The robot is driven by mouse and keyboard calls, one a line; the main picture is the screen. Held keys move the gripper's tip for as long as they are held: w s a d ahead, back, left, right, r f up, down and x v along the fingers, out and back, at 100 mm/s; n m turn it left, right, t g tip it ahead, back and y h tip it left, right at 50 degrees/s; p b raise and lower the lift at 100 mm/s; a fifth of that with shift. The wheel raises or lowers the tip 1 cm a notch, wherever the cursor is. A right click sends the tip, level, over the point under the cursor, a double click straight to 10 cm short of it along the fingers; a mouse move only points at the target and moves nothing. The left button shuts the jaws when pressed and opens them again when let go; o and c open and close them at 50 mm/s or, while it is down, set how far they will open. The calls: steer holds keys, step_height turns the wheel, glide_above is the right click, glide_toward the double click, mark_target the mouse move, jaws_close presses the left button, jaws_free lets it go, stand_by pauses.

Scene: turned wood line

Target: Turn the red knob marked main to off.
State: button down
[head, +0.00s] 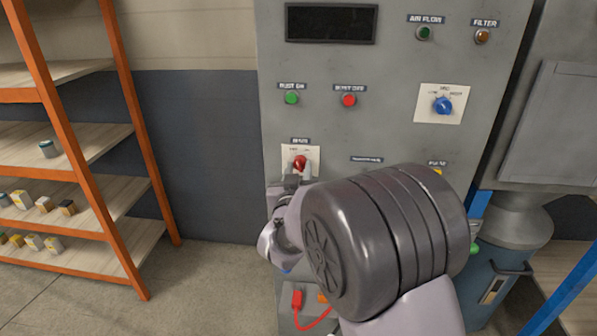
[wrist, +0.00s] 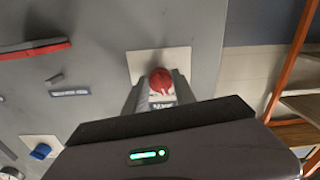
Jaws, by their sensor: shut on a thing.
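The red knob (head: 300,163) sits on a pale square plate (head: 315,151) on the front of the grey cabinet, under a small dark label. My gripper (head: 294,180) is at the knob from below. In the wrist view the two fingers (wrist: 158,88) stand on either side of the red knob (wrist: 161,79) and are shut on it. My arm hides the panel below and right of the knob. The plate's position words are too small to read, so I cannot tell which way the knob points.
A green button (head: 291,98), a red button (head: 349,100) and a blue knob (head: 443,105) are on the same panel. A red plug (head: 297,299) with a cable is low on the cabinet. Orange-framed shelves (head: 120,150) stand at the left, with clear floor before them.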

steer(key=shift+n, duration=0.8)
steer(key=c, duration=1)
jaws_free()
steer(key=s, duration=0.5)
steer(key=s+p, duration=0.1)
steer(key=s, duration=1.1)
steer(key=shift+s+a+p, duration=0.2)
steer(key=shift+a+p, duration=0.05)
steer(key=shift+p, duration=0.15)
